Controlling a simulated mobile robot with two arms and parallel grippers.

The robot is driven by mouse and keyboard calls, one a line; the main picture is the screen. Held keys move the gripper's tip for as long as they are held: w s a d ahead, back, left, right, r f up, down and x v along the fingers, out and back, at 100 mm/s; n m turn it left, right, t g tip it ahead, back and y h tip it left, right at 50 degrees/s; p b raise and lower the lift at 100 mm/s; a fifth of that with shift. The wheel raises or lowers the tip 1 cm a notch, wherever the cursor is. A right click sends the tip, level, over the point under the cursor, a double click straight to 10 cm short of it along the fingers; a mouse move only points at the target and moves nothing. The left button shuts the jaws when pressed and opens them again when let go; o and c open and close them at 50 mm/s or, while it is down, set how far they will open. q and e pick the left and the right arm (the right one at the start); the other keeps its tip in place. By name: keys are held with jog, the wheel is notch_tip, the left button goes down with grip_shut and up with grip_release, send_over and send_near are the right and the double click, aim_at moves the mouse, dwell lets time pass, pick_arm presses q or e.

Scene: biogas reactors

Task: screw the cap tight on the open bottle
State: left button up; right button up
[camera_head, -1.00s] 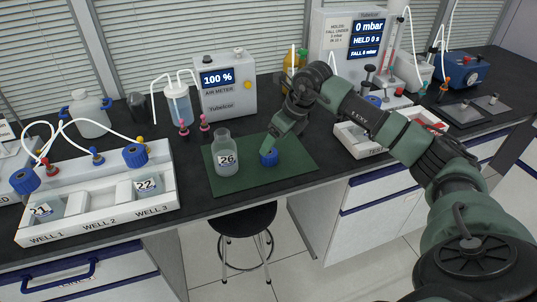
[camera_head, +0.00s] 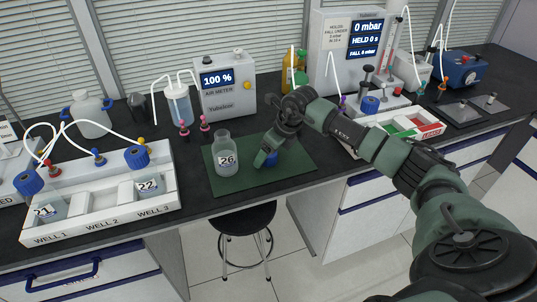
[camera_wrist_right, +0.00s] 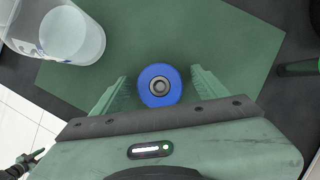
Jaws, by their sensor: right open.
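The open bottle (camera_head: 225,155), clear and labelled 26, stands upright on the green mat (camera_head: 298,172) with no cap on its neck. It also shows at the top left of the right wrist view (camera_wrist_right: 68,34). The blue cap (camera_head: 271,159) lies on the mat to the right of the bottle, partly hidden by my right gripper (camera_head: 264,158). In the right wrist view the cap (camera_wrist_right: 159,85) sits between the two open fingers of the gripper (camera_wrist_right: 160,90), with a gap on each side. My left gripper is not in view.
A white rack (camera_head: 100,212) with bottles 21 and 22 under blue caps and tubing stands at the left. The air meter (camera_head: 222,82) stands behind the mat. A white tray (camera_head: 395,128) with green and red sections lies to the right. The counter's front edge is close to the mat.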

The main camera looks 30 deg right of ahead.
jog(key=shift+c, duration=0.3)
jog(key=c, duration=1.3)
jog(key=shift+c, duration=0.2)
jog(key=shift+r, duration=0.1)
notch_tip(320, 180, up, 20)
jog(key=b, duration=0.2)
